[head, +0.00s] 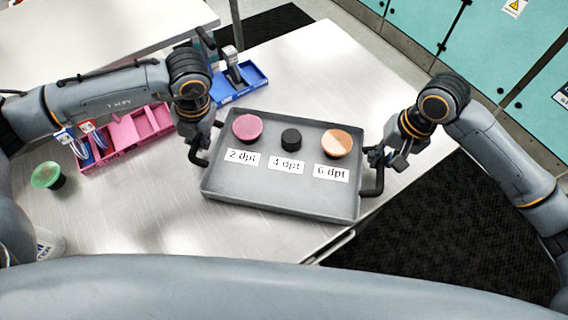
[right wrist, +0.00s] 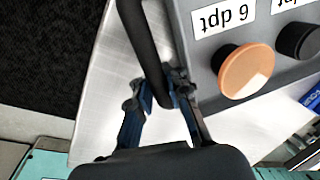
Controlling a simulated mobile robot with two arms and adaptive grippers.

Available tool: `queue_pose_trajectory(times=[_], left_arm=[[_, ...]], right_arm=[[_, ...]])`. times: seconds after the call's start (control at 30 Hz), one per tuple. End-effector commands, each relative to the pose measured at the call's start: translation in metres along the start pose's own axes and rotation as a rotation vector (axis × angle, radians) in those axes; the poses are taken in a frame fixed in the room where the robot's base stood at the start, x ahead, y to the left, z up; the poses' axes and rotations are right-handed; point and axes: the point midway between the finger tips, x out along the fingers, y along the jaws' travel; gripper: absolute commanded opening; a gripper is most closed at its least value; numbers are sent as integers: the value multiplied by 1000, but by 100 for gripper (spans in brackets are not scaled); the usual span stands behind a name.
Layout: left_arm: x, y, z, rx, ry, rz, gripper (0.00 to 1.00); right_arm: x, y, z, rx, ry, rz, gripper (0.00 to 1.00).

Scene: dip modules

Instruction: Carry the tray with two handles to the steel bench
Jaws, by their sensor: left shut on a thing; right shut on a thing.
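The grey tray (head: 270,190) is in the middle of the head view, over the right part of a brushed-metal bench (head: 320,70). It holds a pink disc (head: 247,127), a black one (head: 291,139) and an orange one (head: 337,143), above labels 2, 4 and 6 dpt. My left gripper (head: 199,150) is shut on the left handle (head: 214,132); its fingers are partly hidden. My right gripper (head: 376,157) is shut on the right handle (head: 374,182). The right wrist view shows its fingers (right wrist: 163,95) at the black handle. I cannot tell whether the tray touches the bench.
A pink bin (head: 139,125) and a blue bin (head: 240,83) stand left of and behind the tray. A green-topped item (head: 46,175) is at the far left. Teal cabinets (head: 415,25) stand at the back right. Dark floor (head: 440,225) lies beyond the bench's right edge.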

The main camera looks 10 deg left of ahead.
Motion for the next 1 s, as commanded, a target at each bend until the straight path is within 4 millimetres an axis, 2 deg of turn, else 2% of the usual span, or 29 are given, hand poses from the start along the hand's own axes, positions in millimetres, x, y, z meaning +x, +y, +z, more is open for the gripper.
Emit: queue_pose_trajectory(times=[0.1, 0.13, 0.23, 0.67, 0.77, 1.0], left_arm=[[8, -6, 0, 5, -4, -9, 0], [5, -5, 0, 5, -3, -9, 19], [5, -4, 0, 5, -2, -7, 40], [2, -2, 0, 2, -2, -3, 41], [-9, -2, 1, 2, -3, -4, 41], [-46, -2, 1, 2, -4, -4, 41]], right_arm=[[9, -2, 1, -5, 0, -10, 0], [6, -2, 1, -5, 0, -9, 19], [6, -2, 1, -4, -1, -7, 39], [6, 0, 0, -1, 0, -2, 40], [6, 0, 0, -1, 0, -2, 40], [6, 1, 0, 0, 0, -1, 40]])
